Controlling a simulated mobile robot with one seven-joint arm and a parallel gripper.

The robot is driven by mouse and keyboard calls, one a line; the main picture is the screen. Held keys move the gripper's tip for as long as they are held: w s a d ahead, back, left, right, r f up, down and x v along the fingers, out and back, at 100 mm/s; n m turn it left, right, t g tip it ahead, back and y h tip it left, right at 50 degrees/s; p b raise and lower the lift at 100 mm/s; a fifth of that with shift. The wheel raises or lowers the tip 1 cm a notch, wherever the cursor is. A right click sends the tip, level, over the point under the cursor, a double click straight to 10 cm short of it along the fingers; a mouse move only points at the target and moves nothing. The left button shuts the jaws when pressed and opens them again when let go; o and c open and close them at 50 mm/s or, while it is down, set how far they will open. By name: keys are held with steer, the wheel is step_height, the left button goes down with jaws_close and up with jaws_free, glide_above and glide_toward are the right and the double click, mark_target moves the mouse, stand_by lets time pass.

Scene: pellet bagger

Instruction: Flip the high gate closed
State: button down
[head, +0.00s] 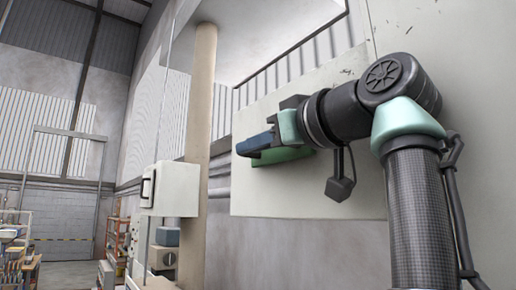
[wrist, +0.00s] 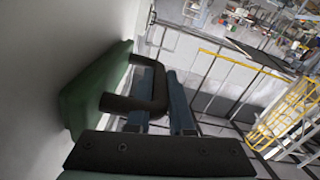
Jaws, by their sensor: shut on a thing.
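The high gate appears as a green plate (wrist: 95,92) with a dark U-shaped handle (wrist: 160,82), flat against a pale panel in the wrist view. In the head view the green plate (head: 285,156) shows only in part, below and behind my gripper (head: 243,148). In the wrist view my gripper (wrist: 166,75) has its two blue fingers on either side of the handle's bar, shut on it. The fingers hide part of the bar. I cannot tell from these views how far the gate is turned.
The pale panel (head: 252,200) stands close behind my gripper. A beige post (head: 200,90) rises to the left, with a white box (head: 170,188) beside it. Open space lies left of the post.

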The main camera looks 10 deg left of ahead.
steer(key=shift+w+d+r, duration=0.15)
steer(key=shift+w+d, duration=0.05)
steer(key=shift+d, duration=0.1)
steer(key=c, duration=0.9)
jaws_free()
steer(key=shift+o, duration=0.5)
steer(key=shift+w, duration=0.15)
steer(key=shift+s+a, duration=0.2)
